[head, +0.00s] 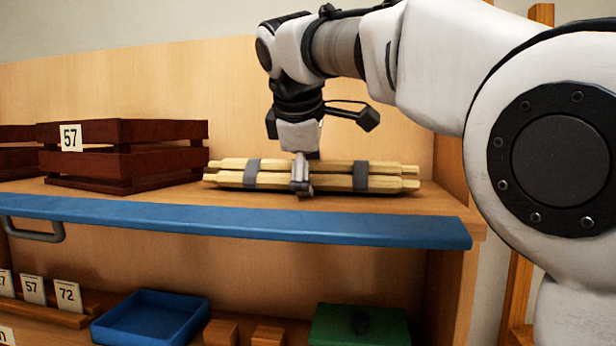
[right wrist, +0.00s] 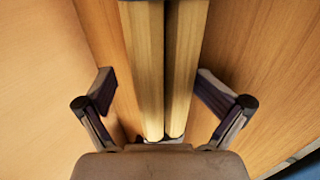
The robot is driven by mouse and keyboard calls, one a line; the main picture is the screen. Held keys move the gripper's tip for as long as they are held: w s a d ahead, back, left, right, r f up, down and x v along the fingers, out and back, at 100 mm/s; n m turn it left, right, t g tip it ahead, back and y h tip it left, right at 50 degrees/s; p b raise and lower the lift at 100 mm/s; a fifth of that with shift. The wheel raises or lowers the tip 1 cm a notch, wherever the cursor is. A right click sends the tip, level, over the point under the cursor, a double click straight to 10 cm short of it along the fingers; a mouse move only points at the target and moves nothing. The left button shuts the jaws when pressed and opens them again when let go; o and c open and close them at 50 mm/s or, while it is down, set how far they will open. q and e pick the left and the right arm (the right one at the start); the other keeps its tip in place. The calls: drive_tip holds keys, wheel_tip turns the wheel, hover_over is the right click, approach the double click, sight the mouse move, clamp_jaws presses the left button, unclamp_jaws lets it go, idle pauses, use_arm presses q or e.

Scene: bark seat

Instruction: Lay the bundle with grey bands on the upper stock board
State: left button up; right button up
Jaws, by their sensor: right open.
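The bundle of pale wooden sticks with grey bands (head: 330,180) lies flat and lengthwise on the upper stock board (head: 440,203), behind its blue front edge. My right gripper (head: 301,178) points down over the middle of the bundle. In the right wrist view the bundle (right wrist: 150,60) runs between the two fingers of the right gripper (right wrist: 160,100). The fingers stand apart with a gap on each side of the sticks. The far finger is mostly hidden in the head view. My left gripper is not in view.
A dark red slatted crate (head: 125,155) marked 57 stands left of the bundle on the same board. Below are a blue tray (head: 150,318), a green box (head: 360,326), small wooden blocks and number cards (head: 33,290). A wooden back panel stands close behind.

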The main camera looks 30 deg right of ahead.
drive_tip(key=v, duration=1.2)
